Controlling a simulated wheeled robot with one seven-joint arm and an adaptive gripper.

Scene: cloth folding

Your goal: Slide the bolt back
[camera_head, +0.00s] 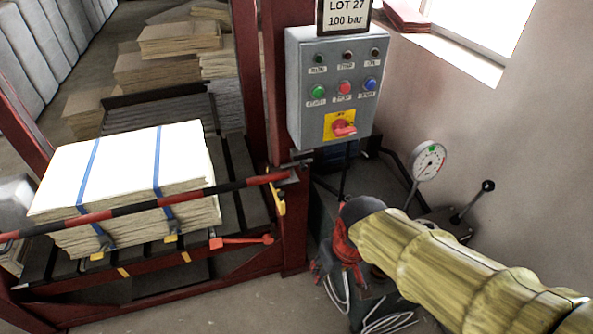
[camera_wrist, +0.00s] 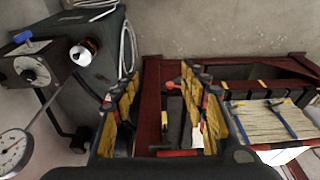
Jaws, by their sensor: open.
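My gripper (camera_head: 338,275) hangs at the end of my yellow-sleeved arm, just right of the red press frame (camera_head: 294,235). In the wrist view its two yellow-padded fingers (camera_wrist: 160,95) are spread apart with nothing held between them. A small grey metal fitting (camera_head: 297,163), which may be the bolt, sits on the red post at the right end of a red-and-black striped bar (camera_head: 130,209). The gripper is apart from it, lower and to the right. A red lever (camera_head: 240,241) lies on the frame below the bar. I cannot tell the bolt clearly in the wrist view.
A strapped cloth stack (camera_head: 120,175) lies behind the bar. A grey control box (camera_head: 335,85) is fixed to the post above. A dial gauge (camera_head: 429,162) and a black-knobbed lever (camera_head: 487,186) stand at the right. Floor in front is clear.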

